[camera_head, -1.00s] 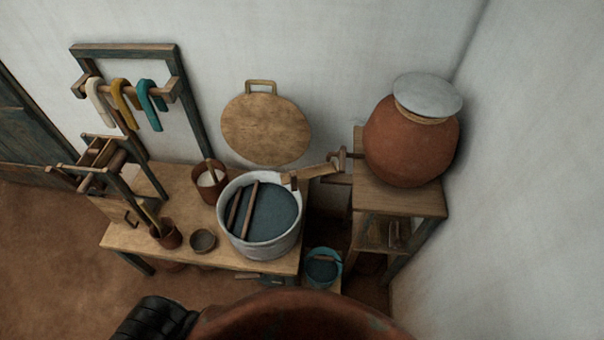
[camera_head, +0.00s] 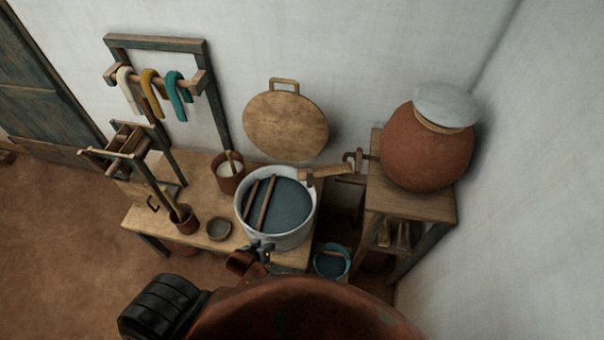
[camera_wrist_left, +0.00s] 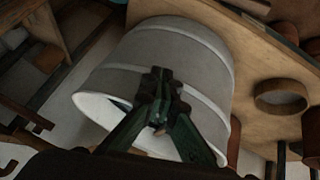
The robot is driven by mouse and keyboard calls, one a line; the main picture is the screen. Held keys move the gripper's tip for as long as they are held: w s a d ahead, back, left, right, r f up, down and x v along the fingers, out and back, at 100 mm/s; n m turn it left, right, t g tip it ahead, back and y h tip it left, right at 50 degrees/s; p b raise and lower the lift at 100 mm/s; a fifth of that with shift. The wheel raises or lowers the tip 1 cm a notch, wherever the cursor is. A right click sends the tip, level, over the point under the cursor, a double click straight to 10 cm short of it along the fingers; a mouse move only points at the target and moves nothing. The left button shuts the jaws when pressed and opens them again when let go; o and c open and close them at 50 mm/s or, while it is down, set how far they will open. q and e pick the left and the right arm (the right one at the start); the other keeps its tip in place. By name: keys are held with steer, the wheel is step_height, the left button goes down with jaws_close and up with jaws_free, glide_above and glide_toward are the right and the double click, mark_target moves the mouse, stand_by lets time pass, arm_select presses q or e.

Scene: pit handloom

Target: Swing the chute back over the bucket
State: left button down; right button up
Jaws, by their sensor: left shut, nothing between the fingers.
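The wooden chute (camera_head: 328,172) runs from the spout at the clay jar (camera_head: 425,150) leftward, its left end at the rim of the big grey-white pot (camera_head: 275,240). The blue bucket (camera_head: 331,262) stands lower, right of the pot and below the chute; the chute does not point over it. My left gripper (camera_head: 262,247) is shut and empty at the near side of the pot. In the left wrist view the gripper (camera_wrist_left: 160,82) is in front of the pot's wall (camera_wrist_left: 185,45); I cannot tell whether they touch. My right gripper is not in view.
The bench (camera_head: 140,218) also holds a small bowl (camera_head: 219,229), a brown cup of tools (camera_head: 183,218) and a brown pot of white stuff (camera_head: 230,178). The jar stands on a wooden stand (camera_head: 410,203). A round lid (camera_head: 286,126) leans against the wall.

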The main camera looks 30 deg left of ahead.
arm_select(q)
steer(key=w+a+r+n+t+p, duration=0.1)
steer(key=w+a+r+n+t, duration=0.1)
steer(key=w+r+n+t, duration=0.8)
steer(key=w+r+n, duration=0.3)
steer(key=w+r, duration=0.3)
steer(key=r, duration=0.3)
steer(key=shift+w+a+r+t, duration=0.15)
steer(key=shift+w+r+t, duration=0.15)
steer(key=shift+r, duration=0.1)
steer(key=p, duration=0.2)
glide_above(300, 180)
steer(key=shift+s, duration=0.1)
steer(key=shift+s+d, duration=0.15)
steer(key=shift+d, duration=0.4)
